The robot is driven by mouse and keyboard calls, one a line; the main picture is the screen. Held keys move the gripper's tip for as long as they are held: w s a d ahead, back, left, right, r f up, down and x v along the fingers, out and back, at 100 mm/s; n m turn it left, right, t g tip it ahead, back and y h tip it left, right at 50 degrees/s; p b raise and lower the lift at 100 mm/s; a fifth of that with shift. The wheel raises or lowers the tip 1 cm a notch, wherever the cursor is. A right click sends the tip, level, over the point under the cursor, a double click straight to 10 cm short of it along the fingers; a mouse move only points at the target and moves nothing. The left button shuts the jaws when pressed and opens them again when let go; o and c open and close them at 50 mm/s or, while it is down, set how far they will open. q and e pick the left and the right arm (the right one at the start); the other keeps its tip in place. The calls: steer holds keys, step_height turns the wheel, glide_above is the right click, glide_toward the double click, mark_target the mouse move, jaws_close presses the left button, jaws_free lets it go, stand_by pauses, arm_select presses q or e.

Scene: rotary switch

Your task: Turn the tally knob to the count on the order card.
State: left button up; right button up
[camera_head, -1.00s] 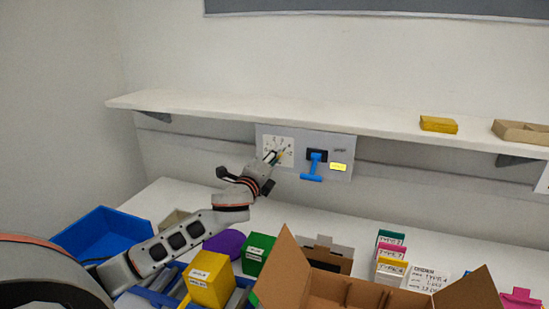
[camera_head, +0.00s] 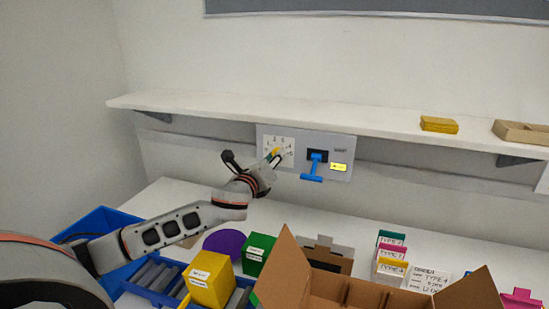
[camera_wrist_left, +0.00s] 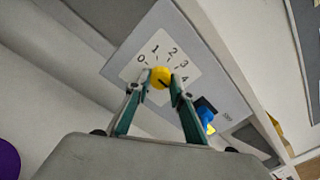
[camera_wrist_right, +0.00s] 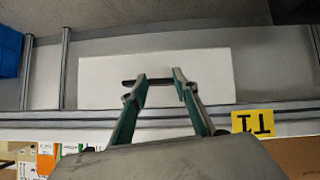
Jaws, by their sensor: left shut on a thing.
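The yellow tally knob (camera_wrist_left: 160,77) sits on a white numbered dial (camera_wrist_left: 148,64) on a grey wall panel. In the left wrist view the digits 0 to 4 show around it, and a dark mark lies on its lower right. My left gripper (camera_wrist_left: 161,82) is shut on the knob, one finger on each side. In the head view the left gripper (camera_head: 273,156) covers part of the dial. The order card (camera_head: 428,280) stands on the table at the right; its count is too small to read surely. My right gripper (camera_wrist_right: 158,85) is open, over a white surface.
A blue lever (camera_head: 314,166) and a lit yellow display (camera_head: 339,167) are right of the dial, below the shelf (camera_head: 300,116). An open cardboard box (camera_head: 285,272), yellow box (camera_head: 210,280), green box (camera_head: 258,253) and blue bin (camera_head: 100,222) crowd the table's near side.

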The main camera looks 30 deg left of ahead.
stand_by(0.3)
arm_select(q)
steer(key=o, duration=1.1)
steer(key=s+d, duration=0.2)
steer(key=s, duration=1)
